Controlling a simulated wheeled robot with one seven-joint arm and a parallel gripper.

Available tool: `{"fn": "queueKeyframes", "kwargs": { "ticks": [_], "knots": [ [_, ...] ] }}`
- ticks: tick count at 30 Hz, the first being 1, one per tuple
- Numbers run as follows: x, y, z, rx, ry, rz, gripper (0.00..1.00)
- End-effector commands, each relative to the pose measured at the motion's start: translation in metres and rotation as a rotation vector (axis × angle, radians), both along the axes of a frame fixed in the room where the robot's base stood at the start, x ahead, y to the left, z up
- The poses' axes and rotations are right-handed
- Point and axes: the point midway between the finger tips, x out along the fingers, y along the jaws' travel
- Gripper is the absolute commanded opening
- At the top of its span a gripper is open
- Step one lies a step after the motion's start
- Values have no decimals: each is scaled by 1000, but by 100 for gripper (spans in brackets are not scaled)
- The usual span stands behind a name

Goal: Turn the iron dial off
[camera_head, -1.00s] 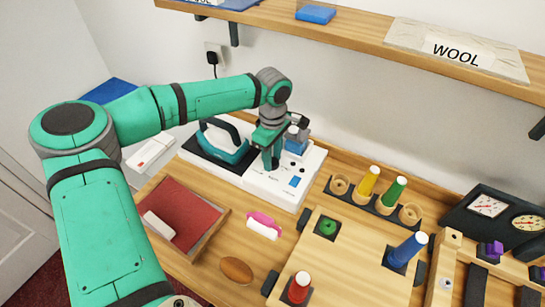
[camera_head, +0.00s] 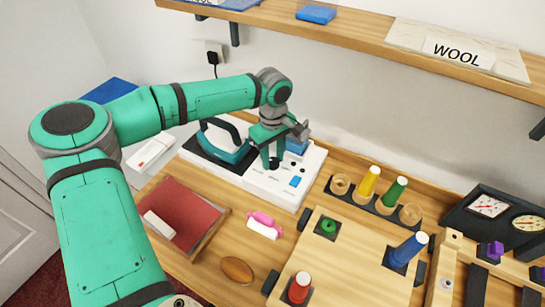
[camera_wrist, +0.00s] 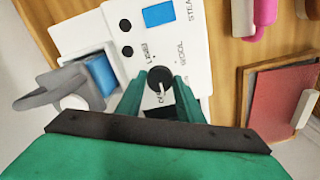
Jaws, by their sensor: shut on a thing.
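The iron dial (camera_wrist: 159,79) is a round black knob on the white panel (camera_head: 262,184) of the iron station, with printed labels around it. LINEN and WOOL can be read; a white mark shows near the dial's lower edge. My gripper (camera_wrist: 160,88) is shut on the dial, one green finger on each side. In the head view my gripper (camera_head: 274,163) points down at the panel and hides most of the dial. The teal iron (camera_head: 228,150) rests on its dark plate to the left of my gripper.
A blue block (camera_head: 297,146) stands behind my gripper. A pink-and-white item (camera_head: 264,225) lies in front of the panel. A red-lined tray (camera_head: 185,205) is at front left. A rack with coloured spools (camera_head: 369,181) stands right. A shelf (camera_head: 370,40) runs above.

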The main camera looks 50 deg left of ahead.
Motion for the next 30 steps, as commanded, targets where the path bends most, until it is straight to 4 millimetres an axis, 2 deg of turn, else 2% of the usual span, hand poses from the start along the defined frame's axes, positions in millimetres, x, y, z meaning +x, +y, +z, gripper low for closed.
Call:
{"fn": "queueKeyframes", "kwargs": {
  "ticks": [4, 5, 6, 7, 20, 23, 30],
  "knots": [
    [-1, 2, 0, 4, 3, 3, 11],
    [-1, 2, 0, 4, 3, 2, 41],
    [-1, 2, 0, 4, 3, 2, 50],
    [-1, 1, 0, 3, 3, 2, 52],
    [-1, 2, 7, 3, 2, 3, 52],
    [-1, 2, 16, 4, 1, 3, 52],
    [-1, 2, 54, 4, 1, 3, 52]
  ]
}}
